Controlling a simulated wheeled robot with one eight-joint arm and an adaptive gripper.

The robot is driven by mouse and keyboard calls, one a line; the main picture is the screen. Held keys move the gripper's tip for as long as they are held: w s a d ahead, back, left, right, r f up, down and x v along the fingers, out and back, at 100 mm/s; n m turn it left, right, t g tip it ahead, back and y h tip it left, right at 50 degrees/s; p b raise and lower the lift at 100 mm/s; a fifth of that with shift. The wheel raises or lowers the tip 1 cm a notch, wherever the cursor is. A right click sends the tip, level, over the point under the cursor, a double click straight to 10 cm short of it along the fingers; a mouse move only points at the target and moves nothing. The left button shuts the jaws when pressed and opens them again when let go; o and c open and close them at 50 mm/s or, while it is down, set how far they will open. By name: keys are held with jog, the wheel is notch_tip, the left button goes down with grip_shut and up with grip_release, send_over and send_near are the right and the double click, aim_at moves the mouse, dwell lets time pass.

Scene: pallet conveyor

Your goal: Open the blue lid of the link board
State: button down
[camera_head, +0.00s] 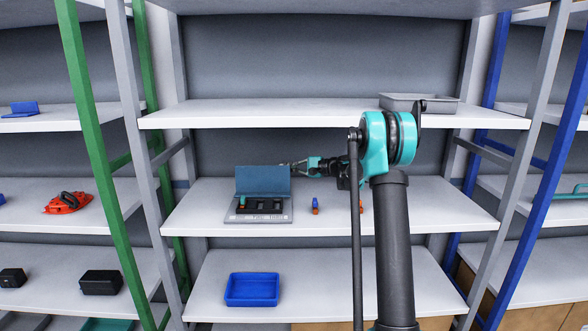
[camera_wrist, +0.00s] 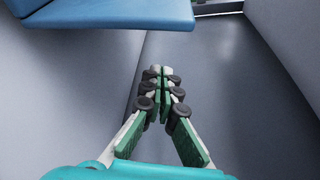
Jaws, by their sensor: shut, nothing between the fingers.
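The link board (camera_head: 258,214) lies on the middle shelf in the head view, a grey base with several dark slots and a teal piece at its left. Its blue lid (camera_head: 262,180) stands raised, about upright, at the back of the base. My gripper (camera_head: 286,168) is at the lid's upper right edge, seen from the side. In the wrist view my gripper (camera_wrist: 158,72) is shut with its green and black fingers together and empty. The lid (camera_wrist: 110,14) fills the upper left of that view. Whether the fingers touch the lid cannot be told.
Small blue-and-orange pieces (camera_head: 315,206) stand right of the board on the same shelf (camera_head: 430,210). A blue tray (camera_head: 252,289) is on the shelf below. A grey tray (camera_head: 410,101) is on the shelf above, over my arm. Shelf posts flank both sides.

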aim_at(276, 167)
jog(key=x, duration=0.3)
jog(key=shift+a, duration=0.3)
jog(key=shift+s+a, duration=0.2)
jog(key=shift+s+r, duration=0.4)
jog(key=shift+s, duration=0.25)
jog(key=shift+s+a+r, duration=0.1)
jog(key=shift+s+r, duration=0.2)
jog(key=shift+s, duration=0.6)
jog(key=shift+s+r+n, duration=0.5)
jog(key=shift+s+r, duration=0.45)
jog(key=shift+r, duration=0.1)
